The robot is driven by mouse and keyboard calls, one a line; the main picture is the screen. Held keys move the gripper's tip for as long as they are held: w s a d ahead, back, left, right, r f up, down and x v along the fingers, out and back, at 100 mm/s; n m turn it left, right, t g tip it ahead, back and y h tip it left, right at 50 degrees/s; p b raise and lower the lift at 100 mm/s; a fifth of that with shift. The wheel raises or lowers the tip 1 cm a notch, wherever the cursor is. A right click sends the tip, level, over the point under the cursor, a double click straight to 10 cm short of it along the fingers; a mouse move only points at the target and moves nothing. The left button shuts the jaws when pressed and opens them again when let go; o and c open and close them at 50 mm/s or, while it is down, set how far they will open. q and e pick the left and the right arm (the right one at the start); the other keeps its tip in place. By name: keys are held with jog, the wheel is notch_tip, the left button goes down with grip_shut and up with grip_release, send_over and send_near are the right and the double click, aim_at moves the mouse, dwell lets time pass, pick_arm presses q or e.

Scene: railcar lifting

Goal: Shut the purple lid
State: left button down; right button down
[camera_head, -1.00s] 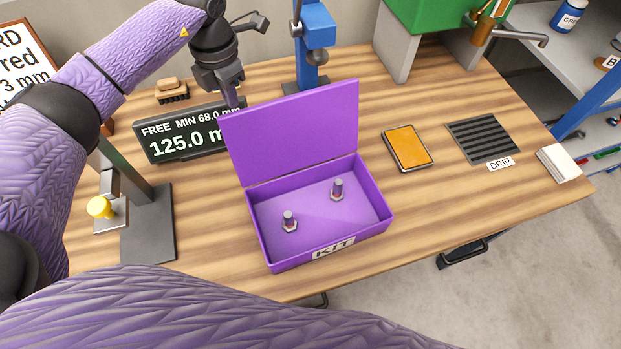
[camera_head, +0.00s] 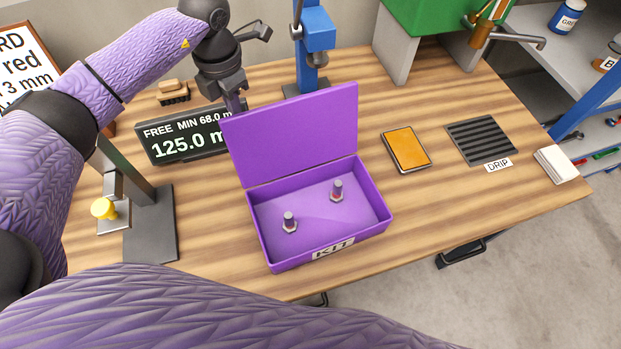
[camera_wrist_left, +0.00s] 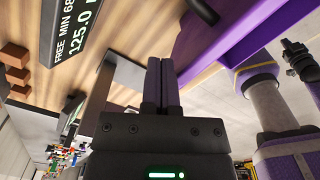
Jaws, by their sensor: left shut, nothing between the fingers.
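The purple lid (camera_head: 292,135) stands open, raised at the back edge of the purple box (camera_head: 320,243) labelled KIT. Two bolts stand upright inside the box, one at the left (camera_head: 289,222) and one at the right (camera_head: 338,190). My left gripper (camera_head: 236,106) is shut and empty, just behind the lid's upper left corner; whether it touches the lid cannot be told. In the left wrist view its two fingers (camera_wrist_left: 162,82) are together, with a purple surface (camera_wrist_left: 215,40) to their right. My right gripper is not in view.
A display (camera_head: 185,138) reading 125.0 stands behind my left gripper's side. A dark stand with a yellow knob (camera_head: 103,208) is at left, a blue post (camera_head: 318,45) behind the lid. An orange pad (camera_head: 406,149) and drip grate (camera_head: 482,139) lie right. Table is clear in front of them.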

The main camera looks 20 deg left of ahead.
pick_arm(q)
jog(key=shift+s+d+p, duration=0.45)
jog(key=shift+s+p, duration=0.05)
jog(key=shift+s, duration=0.15)
jog(key=shift+s+d, duration=0.25)
jog(key=shift+s, duration=0.05)
jog(key=shift+s+d+p, duration=0.35)
jog(key=shift+s+p, duration=0.15)
jog(key=shift+p, duration=0.1)
jog(key=s+d+p, duration=0.1)
jog(key=s+d, duration=0.1)
jog(key=s, duration=0.1)
jog(key=shift+d+p, duration=0.1)
jog(key=shift+p, duration=0.3)
dwell(0.4)
notch_tip(320, 180, up, 8)
jog(key=p, duration=0.5)
send_over(241, 130)
jog(key=s+d, duration=0.1)
jog(key=shift+s, duration=0.2)
